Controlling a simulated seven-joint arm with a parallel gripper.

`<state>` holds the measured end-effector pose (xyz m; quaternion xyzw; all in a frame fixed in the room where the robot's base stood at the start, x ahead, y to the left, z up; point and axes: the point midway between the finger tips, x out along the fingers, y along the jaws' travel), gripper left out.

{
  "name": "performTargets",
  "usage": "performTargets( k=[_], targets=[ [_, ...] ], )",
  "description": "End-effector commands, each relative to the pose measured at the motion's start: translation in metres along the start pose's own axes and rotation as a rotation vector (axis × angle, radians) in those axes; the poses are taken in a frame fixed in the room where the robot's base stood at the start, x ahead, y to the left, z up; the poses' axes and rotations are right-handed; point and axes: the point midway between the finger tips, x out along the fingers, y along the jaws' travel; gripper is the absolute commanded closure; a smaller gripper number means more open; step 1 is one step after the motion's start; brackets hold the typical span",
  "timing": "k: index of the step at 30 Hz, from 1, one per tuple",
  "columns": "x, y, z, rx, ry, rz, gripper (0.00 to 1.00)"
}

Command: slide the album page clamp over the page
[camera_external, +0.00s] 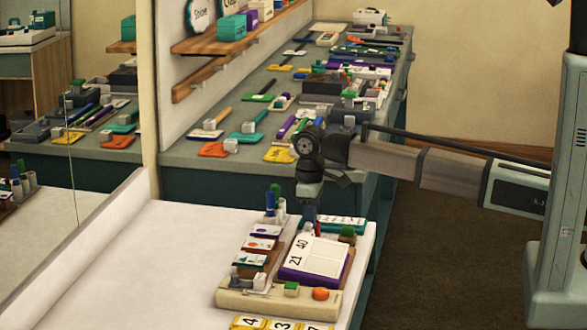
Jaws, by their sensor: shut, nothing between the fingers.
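A purple-edged album (312,277) lies on the white table, with a white page (312,252) marked 21 and 40 on top. I cannot tell for certain which piece is the page clamp. My gripper (309,224) points down just behind the page's far edge. It is shut and empty; its fingertips are small and partly unclear.
Several cards (262,244) stand in a rack left of the album. Blue markers (270,203) stand upright in a holder behind it. Yellow number cards (282,323) lie at the front edge. The white table's left side is clear. A crowded counter (190,160) stands behind.

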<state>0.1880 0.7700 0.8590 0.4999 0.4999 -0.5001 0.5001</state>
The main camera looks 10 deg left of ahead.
Motion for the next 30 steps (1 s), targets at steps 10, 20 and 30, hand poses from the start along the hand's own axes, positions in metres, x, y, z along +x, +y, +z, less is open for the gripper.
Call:
performTargets(
  k=[10,20,30],
  targets=[
    [0.0018,-0.0001,-0.0001,0.000,0.000,0.000,1.00],
    [0.0017,-0.0031,-0.0001,-0.001,0.001,0.000,1.00],
    [0.0016,-0.0084,-0.0002,0.000,0.001,-0.001,1.00]
  ],
)
